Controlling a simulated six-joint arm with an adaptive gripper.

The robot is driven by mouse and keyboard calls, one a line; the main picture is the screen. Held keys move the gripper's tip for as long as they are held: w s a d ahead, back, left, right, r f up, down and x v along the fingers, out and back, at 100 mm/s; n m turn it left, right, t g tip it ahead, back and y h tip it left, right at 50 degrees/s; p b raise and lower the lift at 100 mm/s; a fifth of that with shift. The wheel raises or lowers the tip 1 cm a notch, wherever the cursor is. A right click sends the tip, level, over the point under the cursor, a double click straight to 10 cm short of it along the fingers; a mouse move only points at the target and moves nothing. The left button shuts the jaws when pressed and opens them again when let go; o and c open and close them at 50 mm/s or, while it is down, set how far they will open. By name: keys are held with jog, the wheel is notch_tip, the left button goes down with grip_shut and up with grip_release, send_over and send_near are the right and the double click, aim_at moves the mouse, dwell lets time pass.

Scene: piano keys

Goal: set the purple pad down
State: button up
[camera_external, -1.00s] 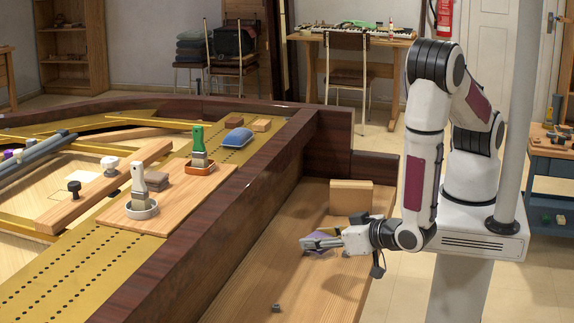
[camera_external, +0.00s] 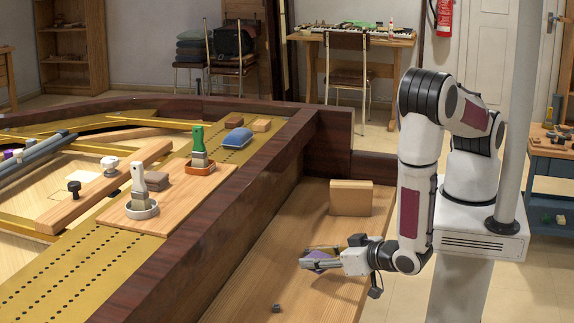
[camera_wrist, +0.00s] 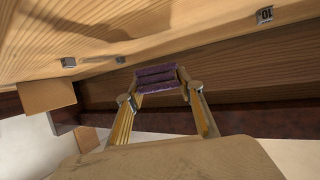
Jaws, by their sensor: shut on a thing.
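The purple pad (camera_external: 315,256) is at my gripper (camera_external: 318,262), low over the wooden keybed shelf (camera_external: 250,290) in the external view. In the wrist view the purple pad (camera_wrist: 158,78) shows ridged folds and sits between the two fingertips of my gripper (camera_wrist: 160,88). My gripper is shut on it. Part of the pad is hidden behind the fingers in the external view. I cannot tell whether the pad touches the shelf.
A wooden block (camera_external: 350,198) stands on the shelf behind my gripper. A small grey cube (camera_external: 276,308) lies in front. The dark piano rim (camera_external: 215,215) rises at the left. Brushes in dishes, a blue pad (camera_external: 234,147) and blocks sit beyond it.

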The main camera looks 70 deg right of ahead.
aim_at(317, 282)
jog(key=shift+f, duration=2.1)
jog(key=shift+f, duration=0.1)
jog(key=o, duration=1)
jog(key=shift+v, duration=6.05)
